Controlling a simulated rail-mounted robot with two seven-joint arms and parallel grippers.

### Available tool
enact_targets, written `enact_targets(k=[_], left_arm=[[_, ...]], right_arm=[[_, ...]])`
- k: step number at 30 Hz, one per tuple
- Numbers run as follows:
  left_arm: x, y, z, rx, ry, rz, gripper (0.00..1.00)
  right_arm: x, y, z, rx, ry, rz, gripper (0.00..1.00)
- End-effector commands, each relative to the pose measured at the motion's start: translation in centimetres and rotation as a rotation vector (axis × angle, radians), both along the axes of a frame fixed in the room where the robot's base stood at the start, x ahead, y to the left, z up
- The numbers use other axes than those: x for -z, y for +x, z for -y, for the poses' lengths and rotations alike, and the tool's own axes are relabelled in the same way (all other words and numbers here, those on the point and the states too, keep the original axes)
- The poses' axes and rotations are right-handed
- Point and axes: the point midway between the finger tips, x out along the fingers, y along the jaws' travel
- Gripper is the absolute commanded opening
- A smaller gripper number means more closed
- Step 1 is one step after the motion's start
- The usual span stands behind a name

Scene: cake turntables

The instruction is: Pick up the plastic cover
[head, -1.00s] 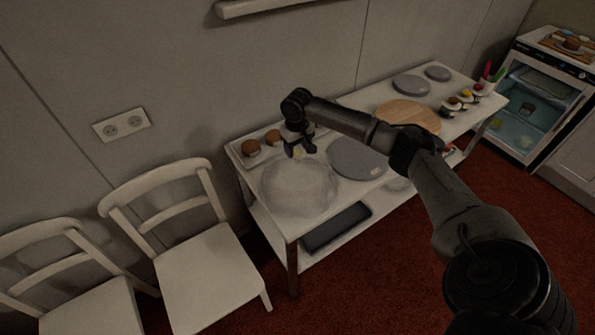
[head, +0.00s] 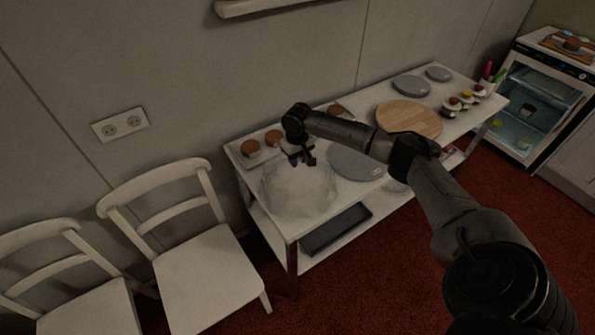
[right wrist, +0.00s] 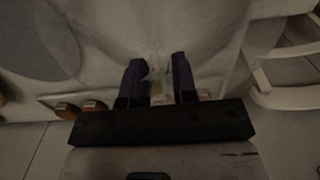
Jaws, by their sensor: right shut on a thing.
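The clear plastic cover (head: 298,192) is a see-through dome at the near left end of the white table, and it also fills the upper middle of the right wrist view (right wrist: 160,28). My right gripper (head: 303,160) is at the top of the dome. In the right wrist view its two dark fingers (right wrist: 158,82) stand on either side of a small pale knob (right wrist: 159,88) and are shut on it. I cannot tell whether the dome's rim touches the tabletop. My left gripper does not show.
The white table (head: 293,228) also holds a grey turntable (head: 350,163), a round wooden board (head: 412,118) and small brown-topped cakes (head: 250,147) along the back. A dark tray (head: 335,230) lies on the lower shelf. White chairs (head: 205,275) stand at the left.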

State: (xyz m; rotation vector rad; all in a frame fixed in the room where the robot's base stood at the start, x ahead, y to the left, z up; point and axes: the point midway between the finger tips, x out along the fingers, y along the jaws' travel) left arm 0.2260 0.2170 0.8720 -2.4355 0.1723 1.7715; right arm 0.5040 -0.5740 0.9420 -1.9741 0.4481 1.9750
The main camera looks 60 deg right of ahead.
Motion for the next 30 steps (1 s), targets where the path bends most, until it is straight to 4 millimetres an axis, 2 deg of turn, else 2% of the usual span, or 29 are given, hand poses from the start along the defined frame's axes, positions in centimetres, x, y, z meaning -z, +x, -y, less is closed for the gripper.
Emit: enact_targets(k=[1,6,19,23,29,30], left_arm=[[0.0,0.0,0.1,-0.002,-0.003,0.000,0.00],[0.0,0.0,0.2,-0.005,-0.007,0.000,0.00],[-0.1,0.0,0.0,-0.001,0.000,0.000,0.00],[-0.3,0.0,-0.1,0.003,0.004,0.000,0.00],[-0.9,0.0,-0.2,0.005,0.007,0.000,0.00],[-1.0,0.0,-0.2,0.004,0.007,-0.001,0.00]], right_arm=[[0.0,0.0,0.0,0.000,0.000,0.000,0.17],[0.0,0.0,0.0,0.000,0.000,0.000,0.00],[-0.4,0.0,0.0,0.000,0.000,0.001,0.00],[-1.4,0.1,0.0,0.000,0.000,0.003,0.00],[-4.4,0.1,0.0,0.000,0.001,0.004,0.00],[-4.7,-0.6,0.5,0.002,-0.002,0.000,0.00]])
